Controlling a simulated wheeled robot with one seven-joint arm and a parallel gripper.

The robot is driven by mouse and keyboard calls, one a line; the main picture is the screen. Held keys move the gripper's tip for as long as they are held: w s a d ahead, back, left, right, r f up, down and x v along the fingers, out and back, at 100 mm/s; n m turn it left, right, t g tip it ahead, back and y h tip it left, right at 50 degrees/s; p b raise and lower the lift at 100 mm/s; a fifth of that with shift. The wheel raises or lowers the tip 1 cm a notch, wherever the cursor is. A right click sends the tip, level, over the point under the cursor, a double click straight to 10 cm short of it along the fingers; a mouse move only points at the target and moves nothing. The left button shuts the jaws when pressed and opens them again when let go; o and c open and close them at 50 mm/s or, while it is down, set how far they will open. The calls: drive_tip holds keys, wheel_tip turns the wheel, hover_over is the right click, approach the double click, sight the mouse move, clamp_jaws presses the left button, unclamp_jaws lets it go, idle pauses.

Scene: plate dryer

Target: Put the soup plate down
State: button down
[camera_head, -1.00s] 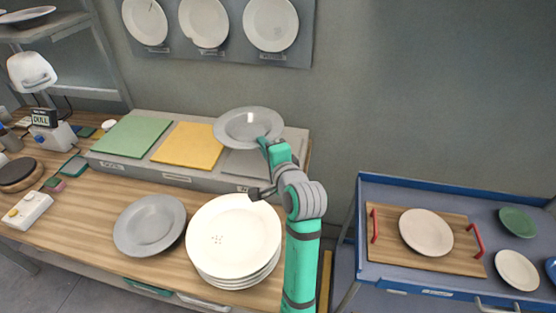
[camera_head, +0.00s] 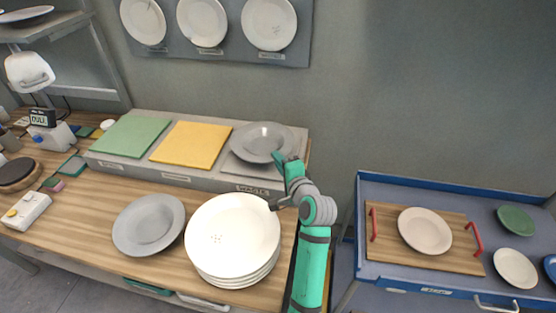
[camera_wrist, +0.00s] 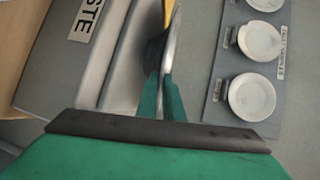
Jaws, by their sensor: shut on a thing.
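The grey soup plate (camera_head: 262,137) is over the grey pad (camera_head: 240,168) at the right end of the raised shelf, roughly level. I cannot tell whether its base touches the pad, most of which it hides. My gripper (camera_head: 281,159) is shut on the plate's near right rim. In the wrist view, the plate (camera_wrist: 173,48) shows nearly edge-on between the fingertips (camera_wrist: 160,80). Another grey soup plate (camera_head: 149,224) lies on the wooden bench, left of a stack of white plates (camera_head: 234,232).
A yellow pad (camera_head: 190,145) and a green pad (camera_head: 131,136) lie bare to the left on the shelf. White plates hang on a wall board (camera_head: 231,44) behind. A blue cart (camera_head: 380,187) with a plate on a wooden tray (camera_head: 388,250) stands at right.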

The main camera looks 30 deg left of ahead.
drive_tip(key=c, duration=1.9)
unclamp_jaws()
drive_tip(key=shift+o, duration=0.2)
drive_tip(key=shift+s, duration=0.1)
drive_tip(key=v, duration=1.2)
